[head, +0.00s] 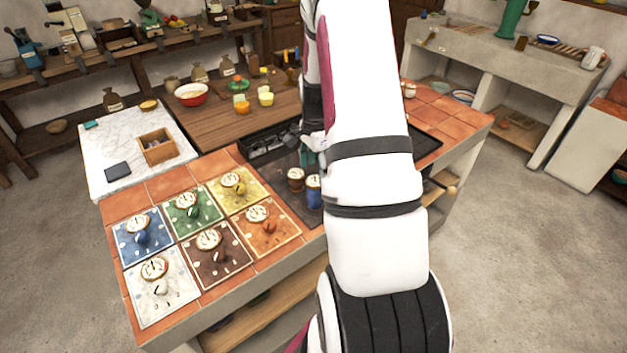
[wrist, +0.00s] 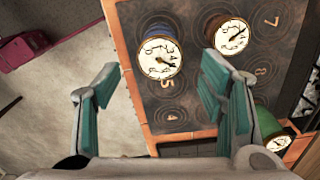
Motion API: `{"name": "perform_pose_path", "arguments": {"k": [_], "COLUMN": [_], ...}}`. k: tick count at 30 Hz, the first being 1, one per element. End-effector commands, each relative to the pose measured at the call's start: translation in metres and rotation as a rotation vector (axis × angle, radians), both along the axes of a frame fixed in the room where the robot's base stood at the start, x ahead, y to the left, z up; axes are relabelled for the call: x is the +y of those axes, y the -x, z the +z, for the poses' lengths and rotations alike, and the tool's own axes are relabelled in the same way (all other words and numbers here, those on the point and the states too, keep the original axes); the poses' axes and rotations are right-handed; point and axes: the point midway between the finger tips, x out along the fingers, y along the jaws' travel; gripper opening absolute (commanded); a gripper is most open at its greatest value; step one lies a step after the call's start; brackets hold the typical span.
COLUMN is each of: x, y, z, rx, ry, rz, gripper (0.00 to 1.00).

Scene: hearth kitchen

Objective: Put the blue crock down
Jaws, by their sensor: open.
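The blue crock (head: 314,191) stands upright on the dark numbered hob plate (head: 292,206), left of my arm in the head view. In the wrist view the blue crock (wrist: 160,52) shows its round cream dial lid and a strip of blue side. My gripper (wrist: 160,92) is open and empty. Its two teal-padded fingers are spread to either side below the crock in the picture, with a gap between them and it. In the head view my arm hides most of the gripper.
A brown crock (head: 295,178) with a similar dial stands close beside the blue one. A green dial-topped crock (wrist: 274,138) shows near the right finger in the wrist view. Several coloured dial tiles (head: 140,237) cover the counter at left. My arm hides part of the hob.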

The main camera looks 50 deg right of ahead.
Motion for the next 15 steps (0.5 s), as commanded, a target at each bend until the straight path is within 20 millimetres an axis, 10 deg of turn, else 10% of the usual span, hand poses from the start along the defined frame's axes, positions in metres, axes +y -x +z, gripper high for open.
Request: {"name": "perform_pose_path", "arguments": {"k": [11,15], "x": [0.005,0.031], "y": [-0.003,-0.017], "z": [0.026,0.066], "rx": [-0.007,-0.038], "ry": [0.005,0.032], "rz": [0.027,0.165], "gripper": [0.64,0.64]}}
